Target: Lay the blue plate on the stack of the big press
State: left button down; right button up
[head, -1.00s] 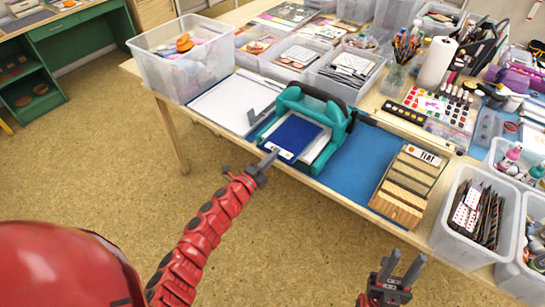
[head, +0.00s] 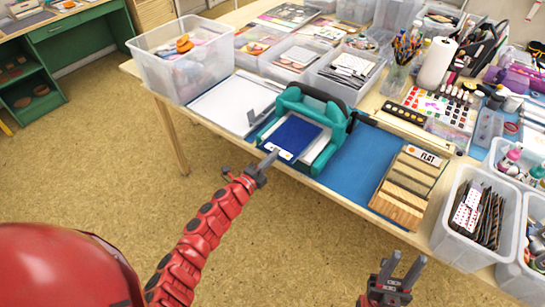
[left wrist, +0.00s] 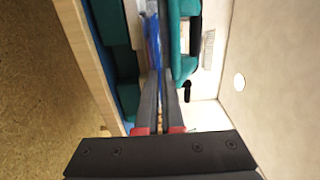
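The blue plate (head: 296,134), with a pale label at its front corner, lies over the white stack (head: 318,149) in the teal big press (head: 322,109). I cannot tell whether it rests fully on the stack. My left gripper (head: 271,158) is at the plate's front corner, its fingers close together with the plate's edge between the tips. In the left wrist view the plate shows as a thin blue strip (left wrist: 153,38) ahead of the fingers (left wrist: 160,78). My right gripper (head: 404,268) is open and empty, off the table's front edge.
A white board (head: 222,103) lies left of the press, and a blue mat (head: 352,166) is bare to its right. The wooden FLAT rack (head: 408,187) stands further right. Clear bins (head: 182,62) stand along the table. The floor in front is free.

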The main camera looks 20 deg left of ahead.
pick_arm(q)
jog(key=shift+f+b, duration=0.35)
jog(key=shift+b, duration=0.05)
dwell(0.4)
jog(key=c, duration=1)
grip_release()
jog(key=shift+s, duration=0.15)
jog(key=v, duration=0.4)
jog(key=shift+s+a, duration=0.2)
jog(key=shift+s, duration=0.15)
jog(key=b+v, duration=0.1)
jog(key=v, duration=1.6)
jog(key=shift+s+b, duration=0.2)
jog(key=shift+b, duration=0.15)
